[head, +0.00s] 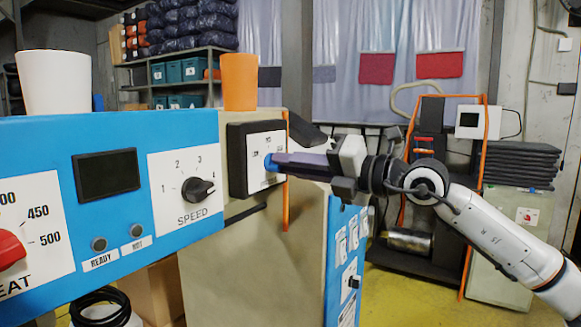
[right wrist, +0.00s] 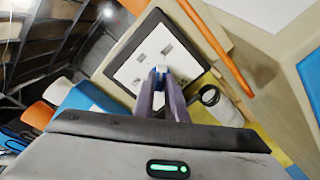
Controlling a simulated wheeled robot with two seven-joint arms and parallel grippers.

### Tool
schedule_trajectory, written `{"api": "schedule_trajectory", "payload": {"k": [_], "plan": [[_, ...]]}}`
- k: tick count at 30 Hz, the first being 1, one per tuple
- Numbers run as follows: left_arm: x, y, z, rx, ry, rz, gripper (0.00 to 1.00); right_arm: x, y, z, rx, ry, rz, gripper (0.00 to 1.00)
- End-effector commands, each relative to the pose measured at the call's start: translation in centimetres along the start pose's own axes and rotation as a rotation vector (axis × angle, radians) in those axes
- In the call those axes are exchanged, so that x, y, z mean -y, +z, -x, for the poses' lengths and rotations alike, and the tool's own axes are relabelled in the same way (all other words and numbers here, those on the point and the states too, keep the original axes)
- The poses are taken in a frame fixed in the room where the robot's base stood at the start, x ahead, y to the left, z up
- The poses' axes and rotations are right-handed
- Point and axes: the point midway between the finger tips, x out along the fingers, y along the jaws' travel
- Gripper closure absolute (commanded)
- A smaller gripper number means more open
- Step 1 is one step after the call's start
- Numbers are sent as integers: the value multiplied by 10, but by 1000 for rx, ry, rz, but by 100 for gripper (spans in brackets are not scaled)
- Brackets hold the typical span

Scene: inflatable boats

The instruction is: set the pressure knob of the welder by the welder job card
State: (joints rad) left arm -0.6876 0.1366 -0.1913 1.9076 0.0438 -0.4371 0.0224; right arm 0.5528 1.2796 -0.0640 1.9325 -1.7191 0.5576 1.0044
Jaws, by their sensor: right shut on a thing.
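The pressure panel (head: 256,143) is a white plate in a dark frame on the end of the blue welder, with small LOW and other labels at its top. Its blue knob (head: 270,162) shows only in part at the plate's right side, behind my fingertips. My right gripper (head: 277,161) reaches in from the right and is shut on the knob. In the right wrist view the panel (right wrist: 143,48) is tilted, and the fingertips (right wrist: 161,74) meet at the knob, hiding its pointer. I cannot make out the welder job card. My left gripper is not in view.
The welder's blue front carries a black speed knob (head: 198,189), a red heat knob (head: 9,249) and a dark display (head: 106,175). A white cup (head: 54,82) and an orange cup (head: 239,81) stand on top. A thin orange strip (head: 286,205) hangs beside the panel.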

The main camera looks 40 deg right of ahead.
Motion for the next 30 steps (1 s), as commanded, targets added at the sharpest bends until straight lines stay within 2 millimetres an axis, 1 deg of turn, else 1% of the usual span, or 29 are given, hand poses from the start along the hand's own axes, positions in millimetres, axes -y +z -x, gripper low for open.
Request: {"api": "schedule_trajectory", "payload": {"k": [11,21,30], "plan": [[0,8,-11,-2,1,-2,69,1,0,0,2,1,325,100],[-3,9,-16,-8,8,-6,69,0,-1,0,1,1,636,100],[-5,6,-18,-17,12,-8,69,0,0,0,2,1,833,100]]}}
